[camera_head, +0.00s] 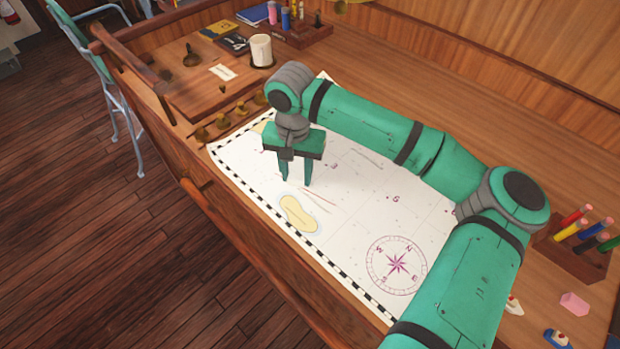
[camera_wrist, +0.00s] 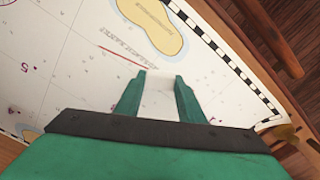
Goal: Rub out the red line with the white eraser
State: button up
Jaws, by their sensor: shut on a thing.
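My green gripper (camera_head: 295,178) is over the left part of the white chart (camera_head: 345,200), pointing down. In the wrist view, my gripper (camera_wrist: 162,82) is shut on the white eraser (camera_wrist: 158,98), which sits between its two fingers. The red line (camera_wrist: 124,57) runs on the chart just beyond the fingertips, beside a yellow island shape. It also shows faintly in the head view (camera_head: 320,199), right of the gripper. I cannot tell whether the eraser touches the chart. The eraser is hard to make out in the head view.
A white mug (camera_head: 262,50) stands at the back left, near small brass pieces (camera_head: 222,121) along the chart's edge. A wooden pencil holder (camera_head: 575,252), a pink block (camera_head: 574,303) and small ship models are at the right. The chart's middle is clear of objects.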

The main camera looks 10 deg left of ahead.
aim_at(274, 174)
jog(key=w+a, duration=0.1)
jog(key=a, duration=0.1)
jog(key=w+a, duration=0.1)
jog(key=a, duration=0.1)
jog(key=w+a, duration=0.1)
jog(key=a, duration=0.1)
jog(key=shift+a, duration=0.35)
jog(key=shift+s+f, duration=0.15)
jog(key=shift+f, duration=0.3)
dwell(2.7)
jog(key=shift+d, duration=0.1)
dwell(3.4)
jog(key=shift+s+d, duration=0.25)
jog(key=shift+d, duration=0.25)
jog(key=shift+s+d, duration=0.2)
jog(key=shift+d, duration=0.3)
